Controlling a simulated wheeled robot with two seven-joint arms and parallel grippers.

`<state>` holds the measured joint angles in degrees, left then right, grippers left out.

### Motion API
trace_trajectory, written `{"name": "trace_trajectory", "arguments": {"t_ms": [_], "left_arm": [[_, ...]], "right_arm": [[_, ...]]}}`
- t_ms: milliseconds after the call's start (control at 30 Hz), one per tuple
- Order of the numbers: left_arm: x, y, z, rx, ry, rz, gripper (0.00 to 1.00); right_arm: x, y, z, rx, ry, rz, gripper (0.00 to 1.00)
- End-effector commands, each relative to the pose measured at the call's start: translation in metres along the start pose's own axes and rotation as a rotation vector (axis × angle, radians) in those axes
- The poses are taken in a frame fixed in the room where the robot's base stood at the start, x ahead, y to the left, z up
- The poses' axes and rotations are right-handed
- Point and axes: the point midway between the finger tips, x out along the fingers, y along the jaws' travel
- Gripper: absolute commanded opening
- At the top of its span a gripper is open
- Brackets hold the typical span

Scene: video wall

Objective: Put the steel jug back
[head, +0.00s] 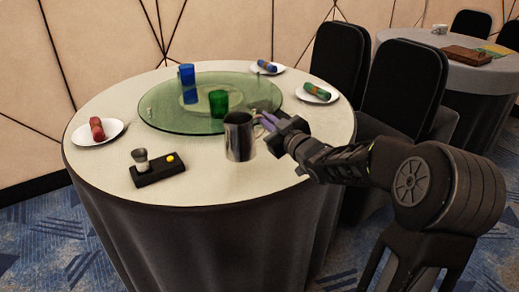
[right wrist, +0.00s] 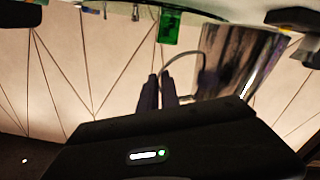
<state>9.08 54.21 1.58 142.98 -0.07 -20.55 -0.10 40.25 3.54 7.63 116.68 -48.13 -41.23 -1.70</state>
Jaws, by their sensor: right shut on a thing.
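The steel jug (head: 239,138) is upright over the near part of the round table, just in front of the glass turntable. I cannot tell for sure whether its base touches the cloth. My right gripper (head: 267,122) comes in from the right and is shut on the jug's handle. In the right wrist view, which is upside down, the jug (right wrist: 238,62) shows with its curved handle at the fingertips (right wrist: 158,88). My left gripper is not in view.
The glass turntable (head: 165,119) carries a blue glass (head: 187,78) and a green glass (head: 218,104). A black box (head: 150,177) with a small metal cup (head: 140,159) and a yellow button stands front left. Plates with rolled napkins lie around the table (head: 225,188). Chairs (head: 400,85) stand behind right.

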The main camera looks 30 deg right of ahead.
Motion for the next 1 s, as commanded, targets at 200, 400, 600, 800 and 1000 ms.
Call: {"name": "trace_trajectory", "arguments": {"t_ms": [200,400,600,800,1000], "left_arm": [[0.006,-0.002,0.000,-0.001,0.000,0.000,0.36],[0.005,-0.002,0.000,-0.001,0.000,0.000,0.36],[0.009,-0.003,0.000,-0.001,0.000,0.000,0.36],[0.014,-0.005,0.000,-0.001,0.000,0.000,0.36],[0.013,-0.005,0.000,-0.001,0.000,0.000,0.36]], "right_arm": [[0.001,-0.009,0.023,0.000,0.004,0.001,0.00],[0.001,-0.009,0.022,-0.001,0.005,0.001,0.00],[0.001,-0.013,0.033,0.002,0.002,0.000,0.00],[0.001,-0.023,0.056,0.001,0.003,0.000,0.00],[0.001,-0.023,0.057,0.000,0.005,0.001,0.00]]}}
